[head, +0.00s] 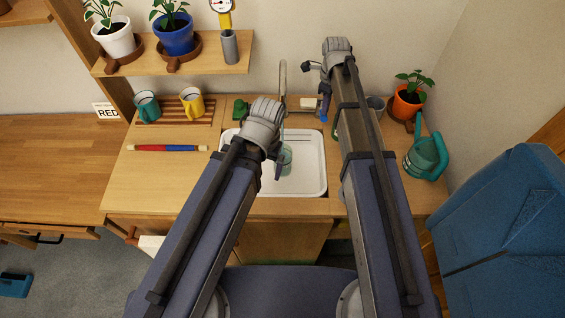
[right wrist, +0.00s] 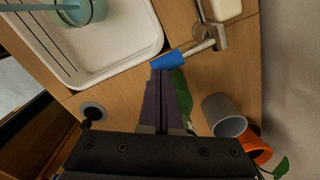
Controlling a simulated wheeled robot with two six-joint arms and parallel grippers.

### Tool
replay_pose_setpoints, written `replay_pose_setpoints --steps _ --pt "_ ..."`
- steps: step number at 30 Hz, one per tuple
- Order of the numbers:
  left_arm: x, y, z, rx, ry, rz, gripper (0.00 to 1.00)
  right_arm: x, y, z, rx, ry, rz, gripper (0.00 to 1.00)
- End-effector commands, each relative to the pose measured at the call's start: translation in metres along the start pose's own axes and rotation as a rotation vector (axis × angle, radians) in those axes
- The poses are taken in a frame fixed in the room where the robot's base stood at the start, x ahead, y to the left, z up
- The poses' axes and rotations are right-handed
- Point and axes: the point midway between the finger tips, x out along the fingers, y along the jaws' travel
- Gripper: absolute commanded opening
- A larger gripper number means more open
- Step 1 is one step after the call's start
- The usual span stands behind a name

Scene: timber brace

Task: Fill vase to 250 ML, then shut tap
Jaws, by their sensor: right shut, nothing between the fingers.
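The clear, greenish glass vase (head: 287,160) stands in the white sink, partly hidden by my left gripper; it also shows at the top of the right wrist view (right wrist: 85,10). I cannot read its water level. The tall grey tap spout (head: 283,75) rises behind the sink. The tap's blue-ended lever (right wrist: 168,60) is right of the sink. My right gripper (right wrist: 162,68) is shut and empty, its tips at the blue end; whether they touch is unclear. My left gripper (head: 279,168) is beside the vase; its fingers are too hidden to judge.
The white sink (head: 314,180) is set in the wooden counter. A teal watering can (head: 426,155) and an orange plant pot (head: 408,101) stand at right. Two mugs sit on a slatted rack (head: 174,119) at left. The counter's left part is mostly clear.

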Motion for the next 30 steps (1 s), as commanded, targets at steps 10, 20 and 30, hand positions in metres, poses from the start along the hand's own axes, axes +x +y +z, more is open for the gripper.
replay_pose_setpoints --steps 10,20,30 --pt "0.008 0.001 -0.001 0.000 0.000 0.000 1.00 0.008 0.000 0.000 0.000 0.000 0.000 0.00" --pt "0.014 0.001 -0.001 0.000 0.000 0.000 1.00 0.014 0.000 0.000 0.000 0.000 0.000 0.00" --pt "0.014 0.001 -0.001 0.000 0.000 0.000 1.00 0.014 0.000 0.000 0.000 0.000 0.000 0.00"
